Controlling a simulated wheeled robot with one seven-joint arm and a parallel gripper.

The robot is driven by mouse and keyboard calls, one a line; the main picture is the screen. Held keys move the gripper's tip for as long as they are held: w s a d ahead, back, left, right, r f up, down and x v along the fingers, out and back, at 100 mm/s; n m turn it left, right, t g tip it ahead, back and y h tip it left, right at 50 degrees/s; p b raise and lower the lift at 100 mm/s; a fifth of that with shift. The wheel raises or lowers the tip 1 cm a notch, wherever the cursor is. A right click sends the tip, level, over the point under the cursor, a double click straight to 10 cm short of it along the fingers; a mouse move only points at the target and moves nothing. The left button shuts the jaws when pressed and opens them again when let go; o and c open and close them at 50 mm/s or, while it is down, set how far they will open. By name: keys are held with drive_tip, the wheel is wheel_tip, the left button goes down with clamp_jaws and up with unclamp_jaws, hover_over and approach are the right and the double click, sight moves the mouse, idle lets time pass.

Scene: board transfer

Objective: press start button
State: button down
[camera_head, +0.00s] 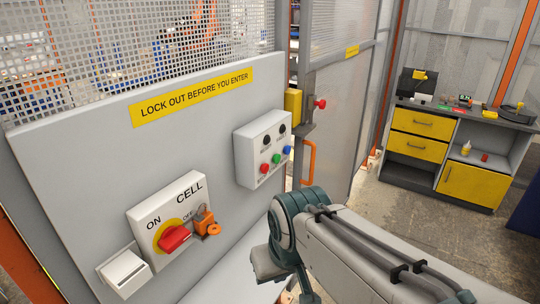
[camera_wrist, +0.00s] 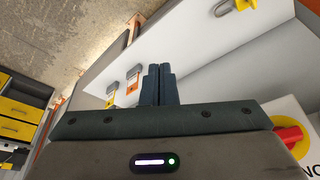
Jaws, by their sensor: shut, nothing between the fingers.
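A grey button box (camera_head: 250,160) is mounted on the light grey panel in the head view. On its front are a green button (camera_head: 276,158), a red button (camera_head: 264,168), a blue button (camera_head: 287,149) and two black ones along the top. Their labels are too small to read. My gripper shows in the wrist view (camera_wrist: 158,70), its two dark fingers shut together and empty. In the head view my arm is at lower right, below the box, and the fingertips cannot be made out. The button box cannot be made out in the wrist view.
A CELL switch plate (camera_head: 151,213) with a red rotary knob (camera_head: 174,238) and an orange padlock (camera_head: 203,220) is at lower left. The knob also shows in the wrist view (camera_wrist: 290,136). Padlocks (camera_wrist: 111,101) hang ahead of the fingers. A red emergency-stop button (camera_head: 320,104) sits by the gate.

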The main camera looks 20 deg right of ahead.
sight(276, 158)
drive_tip(key=w+d+r+m+t+y+b, duration=0.2)
drive_tip(key=w+d+m+t+y+b, duration=0.15)
drive_tip(key=w+m, duration=0.6)
drive_tip(key=w+d+r+m+t+h, duration=0.1)
drive_tip(key=w+d+m+t, duration=0.1)
drive_tip(key=w+d, duration=0.3)
drive_tip(key=w+d+r+m+t+h+b, duration=0.1)
drive_tip(key=w+d+m, duration=0.3)
drive_tip(key=d, duration=0.6)
drive_tip(key=shift+w+d+r+t+h, duration=0.4)
drive_tip(key=shift+w+t, duration=0.35)
drive_tip(key=shift+w, duration=0.35)
drive_tip(key=shift+a+m, duration=0.2)
drive_tip(key=shift+m, duration=0.05)
drive_tip(key=w+a+p, duration=0.1)
drive_tip(key=w+a, duration=0.4)
drive_tip(key=w, duration=0.2)
drive_tip(key=shift+a, duration=0.15)
drive_tip(key=shift+w+a, duration=0.25)
drive_tip(key=shift+w, duration=0.05)
